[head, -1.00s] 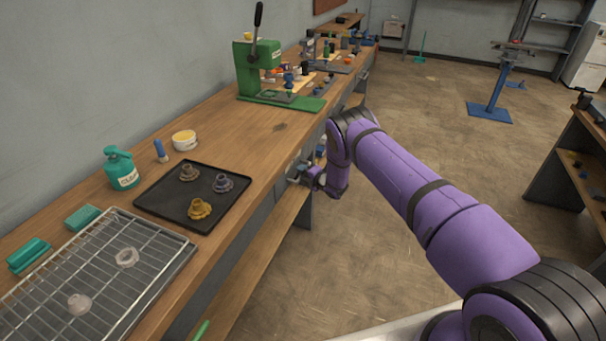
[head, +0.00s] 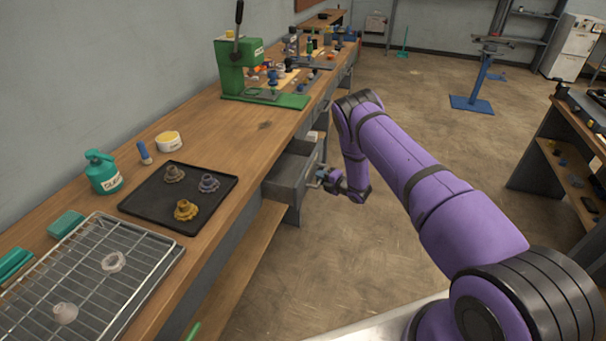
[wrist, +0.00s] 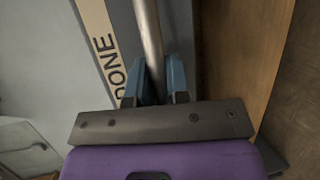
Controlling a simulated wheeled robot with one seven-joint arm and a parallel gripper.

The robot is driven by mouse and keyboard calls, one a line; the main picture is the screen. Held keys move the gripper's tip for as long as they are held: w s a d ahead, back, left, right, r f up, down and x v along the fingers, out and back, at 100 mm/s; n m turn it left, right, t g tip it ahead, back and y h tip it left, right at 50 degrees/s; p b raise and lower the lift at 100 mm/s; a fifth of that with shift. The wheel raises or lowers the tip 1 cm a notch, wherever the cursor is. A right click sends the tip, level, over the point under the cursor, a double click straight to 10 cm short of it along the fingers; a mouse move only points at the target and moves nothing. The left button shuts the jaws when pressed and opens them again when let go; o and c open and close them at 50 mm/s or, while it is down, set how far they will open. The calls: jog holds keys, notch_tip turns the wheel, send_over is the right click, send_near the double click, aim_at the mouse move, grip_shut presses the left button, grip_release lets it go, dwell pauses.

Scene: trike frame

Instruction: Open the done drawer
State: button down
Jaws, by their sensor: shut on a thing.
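The done drawer (head: 289,178) sits under the workbench top and is pulled partly out; its open top shows in the head view. In the wrist view its front carries a pale label (wrist: 103,42) reading DONE. A round metal bar handle (wrist: 149,45) runs across that front. My gripper (wrist: 160,80) has its two blue fingers on either side of the handle, shut on it. In the head view my gripper (head: 322,178) is at the drawer's front, small and partly hard to make out.
The wooden workbench (head: 215,120) carries a black tray (head: 150,207) with several gear-like parts, a wire rack (head: 100,280), a green press (head: 245,70) and a teal bottle (head: 103,172). A lower shelf (head: 235,255) runs below. The floor (head: 400,250) right of the drawer is clear.

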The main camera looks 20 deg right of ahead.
jog(key=s+d, duration=0.5)
jog(key=d, duration=0.2)
jog(key=shift+s+d, duration=0.35)
jog(key=shift+d, duration=0.05)
jog(key=c, duration=1.1)
grip_release()
jog(key=v, duration=1)
jog(key=shift+s+d+r, duration=0.15)
jog(key=shift+s+d, duration=0.1)
jog(key=shift+w, duration=0.1)
